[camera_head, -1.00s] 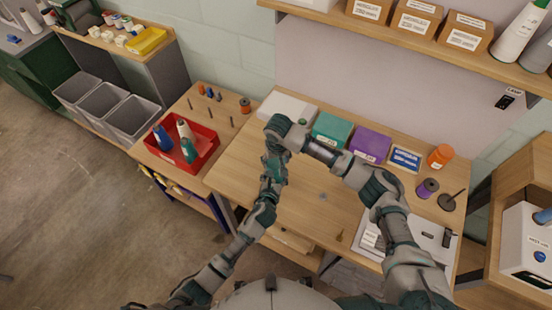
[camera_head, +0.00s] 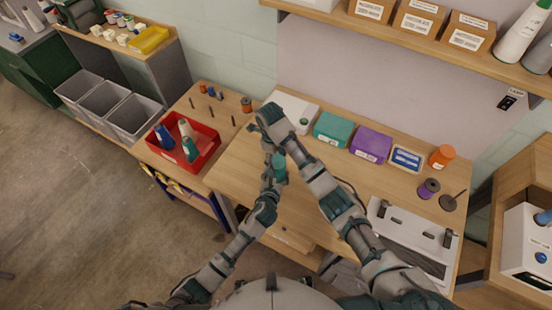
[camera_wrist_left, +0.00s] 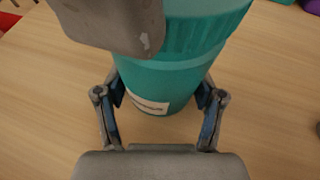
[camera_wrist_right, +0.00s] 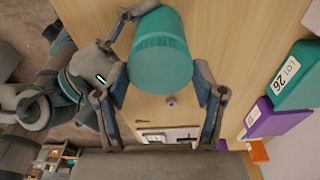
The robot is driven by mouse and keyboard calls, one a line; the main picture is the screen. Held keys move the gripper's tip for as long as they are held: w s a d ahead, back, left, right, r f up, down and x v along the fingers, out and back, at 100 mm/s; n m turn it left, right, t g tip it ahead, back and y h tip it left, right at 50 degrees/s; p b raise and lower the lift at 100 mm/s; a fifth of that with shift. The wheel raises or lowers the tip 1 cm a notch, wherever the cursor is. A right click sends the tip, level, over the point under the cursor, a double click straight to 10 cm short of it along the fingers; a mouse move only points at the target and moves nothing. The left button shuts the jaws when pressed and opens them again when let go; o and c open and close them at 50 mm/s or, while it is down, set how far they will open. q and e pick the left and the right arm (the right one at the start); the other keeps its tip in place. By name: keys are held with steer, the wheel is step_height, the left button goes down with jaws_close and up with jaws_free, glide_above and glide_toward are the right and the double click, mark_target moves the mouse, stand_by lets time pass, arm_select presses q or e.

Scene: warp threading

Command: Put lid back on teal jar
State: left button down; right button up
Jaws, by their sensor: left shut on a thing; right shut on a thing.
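The teal jar (camera_wrist_left: 158,76) has a white label and stands between the fingers of my left gripper (camera_wrist_left: 160,97) in the left wrist view. A ridged teal lid (camera_wrist_left: 205,32) is at its top, in line with the body; I cannot tell whether it is fully seated. In the right wrist view my right gripper (camera_wrist_right: 160,86) is shut on the lid (camera_wrist_right: 160,66), with the jar body (camera_wrist_right: 163,26) beyond it. In the head view the teal jar (camera_head: 279,167) is small and partly hidden where my two hands meet above the table.
A teal box (camera_head: 333,128), a purple box (camera_head: 371,143) and an orange bottle (camera_head: 442,156) line the table's back. A red bin (camera_head: 207,158) with bottles stands left. A white tray (camera_head: 420,232) lies right. The middle of the table (camera_head: 310,225) is mostly clear.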

steer(key=shift+w+r+m, duration=0.1)
steer(key=shift+w+m, duration=0.05)
steer(key=shift+m, duration=0.85)
steer(key=o, duration=0.8)
steer(key=shift+c, duration=0.3)
